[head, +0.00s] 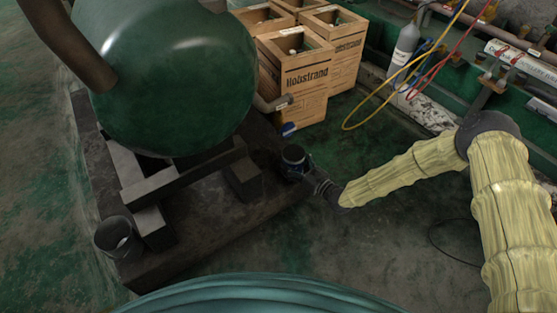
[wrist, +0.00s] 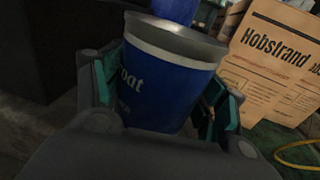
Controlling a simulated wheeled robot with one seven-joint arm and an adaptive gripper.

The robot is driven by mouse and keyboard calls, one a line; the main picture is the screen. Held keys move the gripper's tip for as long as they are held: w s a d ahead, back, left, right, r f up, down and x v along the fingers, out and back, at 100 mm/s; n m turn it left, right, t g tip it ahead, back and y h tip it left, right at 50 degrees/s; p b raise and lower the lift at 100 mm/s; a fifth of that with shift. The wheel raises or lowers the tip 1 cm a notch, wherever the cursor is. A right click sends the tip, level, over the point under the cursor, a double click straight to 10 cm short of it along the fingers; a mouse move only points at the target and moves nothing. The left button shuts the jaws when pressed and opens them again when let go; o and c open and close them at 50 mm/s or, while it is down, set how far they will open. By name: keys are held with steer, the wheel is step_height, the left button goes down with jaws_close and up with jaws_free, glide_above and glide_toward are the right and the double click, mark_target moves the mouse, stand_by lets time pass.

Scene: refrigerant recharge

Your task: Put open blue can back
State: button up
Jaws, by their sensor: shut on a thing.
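The blue can (wrist: 162,85) fills the middle of the wrist view, upright or nearly so, with a pale band, a metal rim and white lettering. In the head view it is a small dark blue can (head: 293,160) beside the dark plinth under the green tank. My gripper (head: 305,178) is shut on the can; its teal-padded fingers (wrist: 168,95) press on both sides of it. Another blue item shows behind the can's rim at the top of the wrist view. I cannot tell whether the can touches the surface below.
Wooden Hobstrand crates (head: 298,75) stand behind the can, with a blue and white object (head: 288,129) at their foot. A large green tank (head: 175,75) rests on the dark plinth (head: 215,210). Yellow and red hoses (head: 385,103) hang at right.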

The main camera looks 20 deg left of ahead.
mark_target(298, 171)
steer(key=b+x, duration=0.2)
steer(key=x, duration=0.6)
steer(key=shift+w+b, duration=0.1)
steer(key=shift+b, duration=0.25)
steer(key=shift+f+b, duration=1.1)
steer(key=shift+f, duration=0.6)
steer(key=shift+f, duration=0.15)
steer(key=o, duration=1.3)
steer(key=shift+d, duration=0.15)
steer(key=p+v, duration=0.1)
steer(key=v, duration=0.2)
steer(key=p+v, duration=0.2)
steer(key=v, duration=0.1)
steer(key=p+v, duration=0.2)
steer(key=v, duration=0.1)
steer(key=shift+s+d+r, duration=0.25)
steer(key=shift+s+d, duration=0.05)
steer(key=shift+p+v, duration=0.35)
steer(key=shift+v, duration=0.6)
